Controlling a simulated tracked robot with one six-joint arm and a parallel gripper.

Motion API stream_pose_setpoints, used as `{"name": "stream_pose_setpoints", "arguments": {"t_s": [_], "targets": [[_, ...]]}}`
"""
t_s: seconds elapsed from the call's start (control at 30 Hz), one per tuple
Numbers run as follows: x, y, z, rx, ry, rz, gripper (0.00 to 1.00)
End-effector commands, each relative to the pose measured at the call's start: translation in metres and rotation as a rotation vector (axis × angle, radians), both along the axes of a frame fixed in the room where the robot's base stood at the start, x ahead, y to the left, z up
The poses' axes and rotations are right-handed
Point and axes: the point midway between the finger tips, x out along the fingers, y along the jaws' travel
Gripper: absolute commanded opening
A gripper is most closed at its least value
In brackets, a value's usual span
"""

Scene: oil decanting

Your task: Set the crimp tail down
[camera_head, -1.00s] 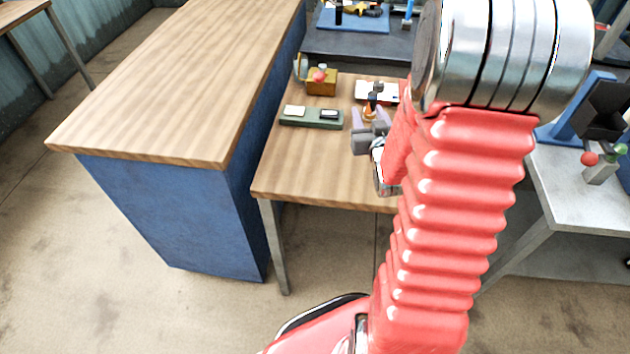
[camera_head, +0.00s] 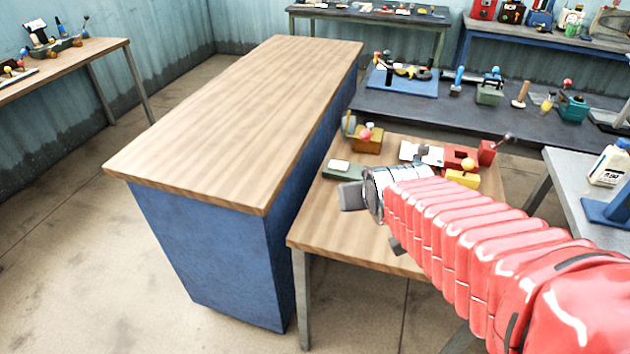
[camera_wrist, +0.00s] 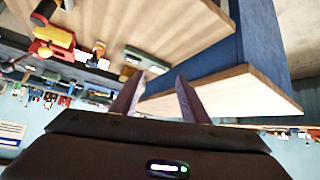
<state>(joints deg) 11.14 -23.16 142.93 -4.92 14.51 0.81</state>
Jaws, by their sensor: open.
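My gripper (camera_wrist: 158,80) is open, with its two purple fingers apart and nothing between them in the wrist view. In the head view it is partly hidden by my arm, above the low wooden table (camera_head: 335,235). A small orange-brown piece with a dark top (camera_wrist: 98,50) stands on that table in the wrist view, clear of the fingers. I cannot tell whether it is the crimp tail. A green tray (camera_head: 343,171) lies on the table in the head view, with a white pad on it; it also shows in the wrist view (camera_wrist: 147,60).
A tall wooden-topped blue bench (camera_head: 240,120) stands left of the low table. A brown block with a red ball (camera_head: 367,142), a white plate (camera_head: 428,155) and red and yellow blocks (camera_head: 463,178) are at the table's back. The blue bench's top is clear.

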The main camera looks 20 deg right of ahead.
Motion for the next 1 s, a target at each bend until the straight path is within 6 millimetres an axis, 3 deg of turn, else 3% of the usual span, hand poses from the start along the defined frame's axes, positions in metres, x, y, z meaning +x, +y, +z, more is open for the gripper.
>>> {"name": "stream_pose_setpoints", "arguments": {"t_s": [0.3, 0.5, 0.63, 1.0], "targets": [[-0.084, 0.061, 0.019, 0.058, 0.18, 0.092, 0.41], [-0.13, 0.084, 0.023, 0.083, 0.275, 0.142, 0.41], [-0.141, 0.088, 0.024, 0.088, 0.299, 0.152, 0.41], [-0.141, 0.088, 0.023, 0.089, 0.3, 0.15, 0.41]]}}
